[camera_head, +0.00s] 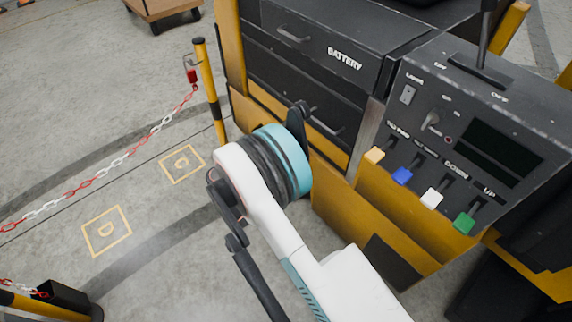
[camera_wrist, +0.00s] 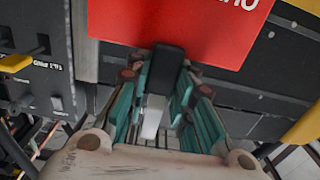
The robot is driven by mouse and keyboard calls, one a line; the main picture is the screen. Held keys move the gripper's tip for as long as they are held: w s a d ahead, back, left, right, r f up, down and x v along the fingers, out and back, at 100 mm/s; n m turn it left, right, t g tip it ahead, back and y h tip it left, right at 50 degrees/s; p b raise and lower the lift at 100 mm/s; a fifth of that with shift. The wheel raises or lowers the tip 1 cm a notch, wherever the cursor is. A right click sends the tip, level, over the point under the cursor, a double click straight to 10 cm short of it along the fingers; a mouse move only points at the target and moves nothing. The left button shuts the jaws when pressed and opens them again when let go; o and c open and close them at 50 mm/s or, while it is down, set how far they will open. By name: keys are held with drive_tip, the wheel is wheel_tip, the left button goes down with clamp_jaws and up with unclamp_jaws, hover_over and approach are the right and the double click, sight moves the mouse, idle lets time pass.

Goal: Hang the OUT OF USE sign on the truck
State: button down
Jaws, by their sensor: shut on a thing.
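The truck (camera_head: 340,75) fills the upper right of the head view, with black drawers, one marked BATTERY, and yellow lower panels. In the wrist view, the red sign (camera_wrist: 175,28) spans the top, cut off by the picture's edge, with only part of its white lettering showing. My gripper (camera_wrist: 162,85) is shut on a black upright piece just below the red board, which appears to be the sign's grip. Dark truck panels (camera_wrist: 285,45) lie behind the sign. I cannot tell whether the sign touches the truck.
The truck's control panel (camera_head: 480,120) has yellow, blue, white and green levers along its lower edge. A yellow-black post (camera_head: 208,90) with a red-white chain (camera_head: 135,147) stands left of the truck. Open grey floor with yellow squares lies left. A cart (camera_head: 160,8) is at the back.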

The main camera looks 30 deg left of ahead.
wheel_tip(320, 180, down, 6)
drive_tip(key=b, duration=0.4)
drive_tip(key=shift+x, duration=8.05)
drive_tip(key=shift+f, duration=1.25)
